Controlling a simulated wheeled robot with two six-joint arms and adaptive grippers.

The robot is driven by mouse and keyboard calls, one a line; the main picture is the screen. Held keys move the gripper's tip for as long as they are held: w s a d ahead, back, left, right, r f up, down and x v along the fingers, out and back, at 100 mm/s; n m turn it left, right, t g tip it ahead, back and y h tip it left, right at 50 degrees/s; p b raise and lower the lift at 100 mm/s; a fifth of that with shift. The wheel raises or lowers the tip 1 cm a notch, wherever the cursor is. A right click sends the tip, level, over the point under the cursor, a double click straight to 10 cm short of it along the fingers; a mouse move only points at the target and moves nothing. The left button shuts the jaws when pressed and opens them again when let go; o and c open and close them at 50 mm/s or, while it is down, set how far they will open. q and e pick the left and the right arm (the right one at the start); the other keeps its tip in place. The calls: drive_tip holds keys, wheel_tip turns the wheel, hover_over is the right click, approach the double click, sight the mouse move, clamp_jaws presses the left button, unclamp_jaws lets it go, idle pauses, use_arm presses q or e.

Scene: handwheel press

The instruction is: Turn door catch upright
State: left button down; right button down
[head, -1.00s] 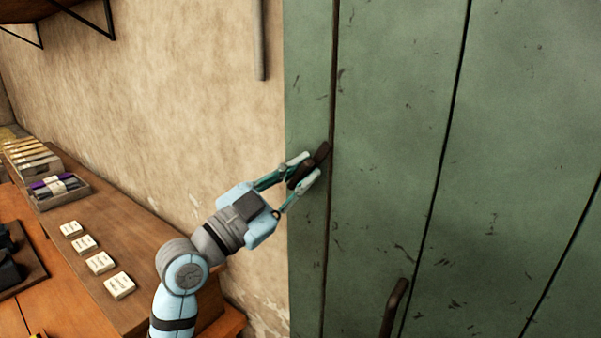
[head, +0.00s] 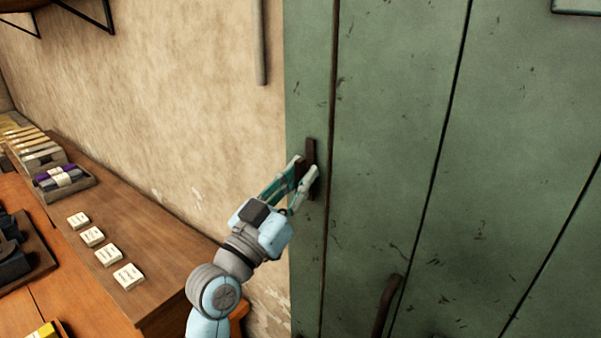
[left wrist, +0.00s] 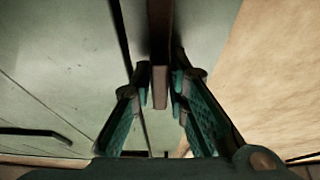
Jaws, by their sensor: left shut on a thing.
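The door catch (head: 310,151) is a dark brown bar on the green door's left edge strip, beside the first plank gap. It stands close to upright in the head view. My left gripper (head: 305,181) is shut on the catch, with one finger on each side of it. In the left wrist view the catch (left wrist: 160,75) runs down between the two teal finger pads of the gripper (left wrist: 162,95). The fingers hide part of the catch in the head view. My right gripper is not in view.
The green door (head: 400,140) has a dark pull handle (head: 387,305) lower right of the catch. A plaster wall (head: 180,100) lies to the left. A wooden bench (head: 150,255) there holds several white labelled blocks (head: 108,256) and a tray of dark items (head: 66,186).

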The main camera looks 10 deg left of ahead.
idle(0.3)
use_arm(q)
drive_tip(key=c, duration=1.6)
unclamp_jaws()
drive_tip(key=shift+c, duration=0.2)
drive_tip(key=v, duration=1.2)
drive_tip(key=shift+w, duration=0.1)
